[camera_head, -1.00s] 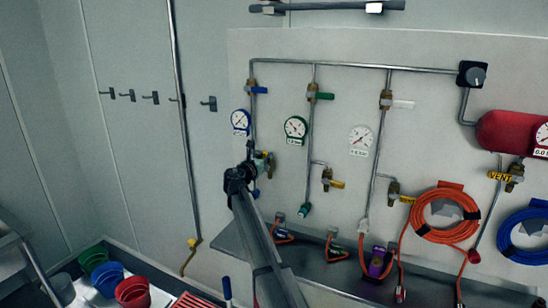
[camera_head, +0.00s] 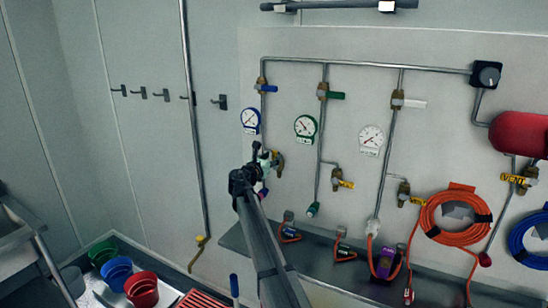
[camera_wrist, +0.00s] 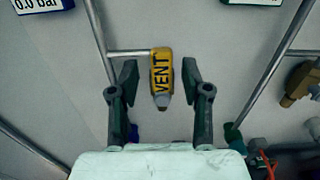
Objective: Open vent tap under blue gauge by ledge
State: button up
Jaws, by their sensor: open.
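The blue gauge (camera_head: 250,119) hangs on the wall panel at the left of the gauges. Its label edge (camera_wrist: 40,5) shows at the top left of the wrist view. The vent tap below it has a brass body (camera_head: 277,160) beside my gripper (camera_head: 264,162). In the wrist view its yellow VENT handle (camera_wrist: 162,75) points down, between the two open fingers of my gripper (camera_wrist: 159,76). I see a gap on each side of the handle. The handle is hidden behind my gripper in the head view. The grey ledge (camera_head: 232,240) lies below.
Other yellow vent taps are under the green gauge (camera_head: 305,127) and the white gauge (camera_head: 371,140). A blue valve lever (camera_head: 268,88) sits above the blue gauge. Orange (camera_head: 455,217) and blue coiled hoses hang at right. Open wall lies left of the pipe.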

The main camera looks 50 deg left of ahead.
jog(key=v, duration=0.9)
jog(key=shift+s+d, duration=0.15)
jog(key=shift+s, duration=0.1)
jog(key=shift+r, duration=0.1)
